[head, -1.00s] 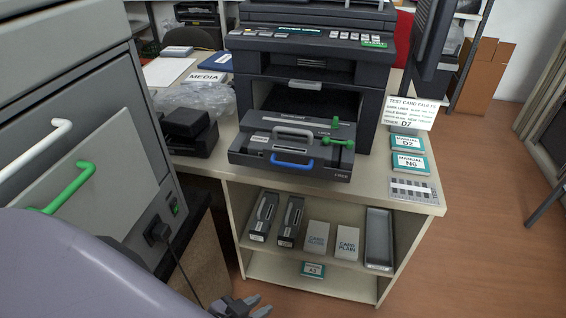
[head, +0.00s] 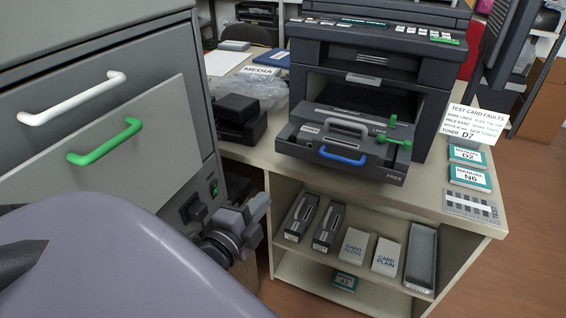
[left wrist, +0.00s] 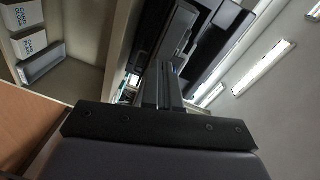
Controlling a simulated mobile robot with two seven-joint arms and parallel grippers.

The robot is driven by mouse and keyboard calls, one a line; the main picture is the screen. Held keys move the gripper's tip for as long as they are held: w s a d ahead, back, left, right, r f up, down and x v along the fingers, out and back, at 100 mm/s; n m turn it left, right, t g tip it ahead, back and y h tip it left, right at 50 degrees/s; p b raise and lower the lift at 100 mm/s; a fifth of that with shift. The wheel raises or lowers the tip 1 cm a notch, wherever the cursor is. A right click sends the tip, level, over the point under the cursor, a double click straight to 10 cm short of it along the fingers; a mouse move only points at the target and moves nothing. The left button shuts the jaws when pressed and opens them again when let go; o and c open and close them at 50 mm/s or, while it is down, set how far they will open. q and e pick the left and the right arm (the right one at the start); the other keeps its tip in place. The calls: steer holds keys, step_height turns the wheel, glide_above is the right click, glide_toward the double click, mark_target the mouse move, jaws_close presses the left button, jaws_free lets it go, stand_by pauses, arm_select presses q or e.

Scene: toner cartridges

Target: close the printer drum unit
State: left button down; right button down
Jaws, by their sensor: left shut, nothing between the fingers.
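The printer (head: 385,60) stands on the table at the back, its front bay open. The drum unit (head: 310,152) sticks out of the bay toward me. It is a dark tray with a grey handle (head: 346,126), a blue front handle (head: 342,156) and a green lever (head: 394,142). "FREE" is printed on its front right. My left gripper (head: 262,206) is shut and empty, below and left of the drum unit, in front of the table's left side and apart from it. In the left wrist view its fingers (left wrist: 164,84) are together. My right gripper does not show.
A grey cabinet (head: 50,75) with white and green handles stands close at left. The shelf below the table holds cartridges (head: 328,228) and card boxes (head: 354,246). A black device (head: 238,118) sits left of the printer.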

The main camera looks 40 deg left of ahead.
arm_select(q)
step_height(320, 180, up, 2)
steer(key=a+m+y, duration=0.1)
steer(key=a+m, duration=0.1)
glide_toward(286, 145)
steer(key=shift+t, duration=0.4)
steer(key=x, duration=0.5)
steer(key=shift+f+p, duration=0.2)
steer(key=shift+p, duration=0.1)
steer(key=shift+x, duration=0.95)
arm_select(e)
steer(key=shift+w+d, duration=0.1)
arm_select(q)
steer(key=shift+f, duration=0.1)
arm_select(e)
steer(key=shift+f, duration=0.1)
